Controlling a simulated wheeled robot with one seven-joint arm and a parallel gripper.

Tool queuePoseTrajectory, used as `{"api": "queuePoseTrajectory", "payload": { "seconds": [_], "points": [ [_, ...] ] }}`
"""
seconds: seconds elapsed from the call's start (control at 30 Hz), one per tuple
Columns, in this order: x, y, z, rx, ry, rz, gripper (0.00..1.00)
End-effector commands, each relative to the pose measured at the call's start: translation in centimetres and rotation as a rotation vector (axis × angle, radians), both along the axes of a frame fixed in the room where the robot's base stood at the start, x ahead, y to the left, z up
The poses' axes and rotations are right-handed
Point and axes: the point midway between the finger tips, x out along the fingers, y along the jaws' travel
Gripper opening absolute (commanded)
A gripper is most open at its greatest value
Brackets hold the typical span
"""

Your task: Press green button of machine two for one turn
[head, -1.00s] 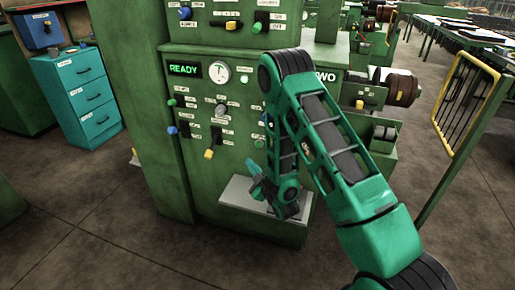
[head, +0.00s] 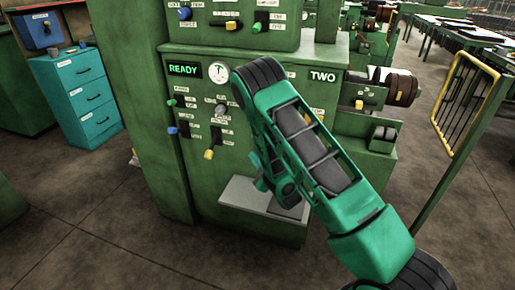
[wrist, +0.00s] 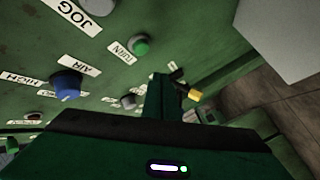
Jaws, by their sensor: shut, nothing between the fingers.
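Machine two (head: 322,100) is a green cabinet with a "TWO" sign, and its display (head: 184,70) reads "READY". In the wrist view, a small round green button (wrist: 141,44) sits on the panel beside a label that seems to read "TURN". My gripper (wrist: 166,85) is shut and empty. In the wrist view its dark green tip appears below and right of that button, apart from it in the picture; the depth gap cannot be told.
Near the button are a blue knob (wrist: 66,84) labelled "AIR", a grey knob (wrist: 128,101) and a yellow-tipped switch (wrist: 193,94). A grey shelf (head: 233,195) juts out below the panel. A yellow-edged barrier (head: 468,100) stands right; floor is bare at left front.

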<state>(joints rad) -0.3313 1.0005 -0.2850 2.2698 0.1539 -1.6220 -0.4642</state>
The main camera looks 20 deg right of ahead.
Motion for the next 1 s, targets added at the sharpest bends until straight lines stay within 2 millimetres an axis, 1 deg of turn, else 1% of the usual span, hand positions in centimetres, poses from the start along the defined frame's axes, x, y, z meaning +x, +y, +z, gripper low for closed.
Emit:
{"api": "queuePoseTrajectory", "payload": {
  "seconds": [0.03, 0.2, 0.4, 1.0],
  "points": [
    [0.5, -0.2, 0.0, -0.004, -0.001, 0.002, 0.0],
    [1.9, -1.3, -0.1, -0.002, 0.001, 0.002, 0.0],
    [2.9, -1.9, 0.1, 0.0, -0.002, 0.002, 0.0],
    [3.0, -2.0, 0.1, 0.0, -0.001, 0.002, 0.0]
  ]
}}
